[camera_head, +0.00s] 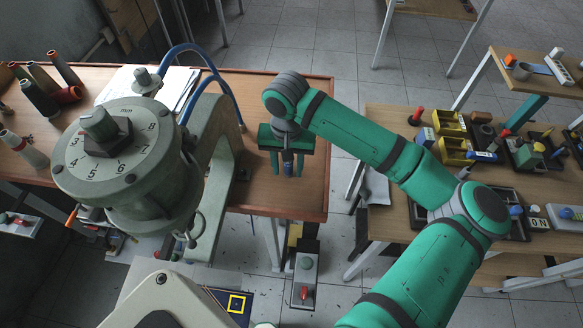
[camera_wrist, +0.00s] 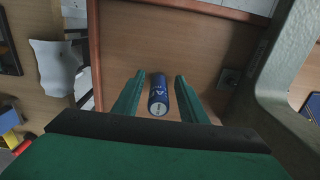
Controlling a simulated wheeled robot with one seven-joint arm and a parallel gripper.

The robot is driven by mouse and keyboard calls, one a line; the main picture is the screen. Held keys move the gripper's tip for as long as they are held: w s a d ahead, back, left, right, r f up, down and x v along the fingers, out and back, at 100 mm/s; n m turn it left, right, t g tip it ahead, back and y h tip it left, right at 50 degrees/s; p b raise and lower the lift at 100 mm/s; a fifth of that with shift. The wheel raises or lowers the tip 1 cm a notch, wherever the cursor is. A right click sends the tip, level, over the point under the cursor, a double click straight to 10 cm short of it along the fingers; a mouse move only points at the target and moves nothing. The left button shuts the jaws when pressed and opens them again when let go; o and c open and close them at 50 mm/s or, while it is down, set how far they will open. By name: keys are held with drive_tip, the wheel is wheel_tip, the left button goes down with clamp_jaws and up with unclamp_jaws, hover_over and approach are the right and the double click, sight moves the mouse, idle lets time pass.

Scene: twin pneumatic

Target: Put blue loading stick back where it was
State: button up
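The blue loading stick (camera_wrist: 158,93) is a short blue cylinder with white marks and a pale end face, over the brown tabletop. It also shows as a small dark blue piece in the head view (camera_head: 288,157). My green gripper (camera_head: 287,170) is over the right end of the table with the machine. In the wrist view its two fingers (camera_wrist: 160,78) are apart, one on each side of the stick, with a visible gap on both sides. The stick's lower end is hard to make out, so I cannot tell whether it rests on the table.
A large grey press with a numbered dial (camera_head: 120,160) stands left of my gripper, with blue hoses above. The table's raised right rim (camera_head: 328,150) is close. A second table (camera_head: 385,225) at right holds yellow bins (camera_head: 452,150) and many parts. Bare tabletop surrounds the stick.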

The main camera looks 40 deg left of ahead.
wheel_tip(320, 180, up, 12)
idle(0.4)
idle(0.4)
drive_tip(key=shift+w, duration=0.1)
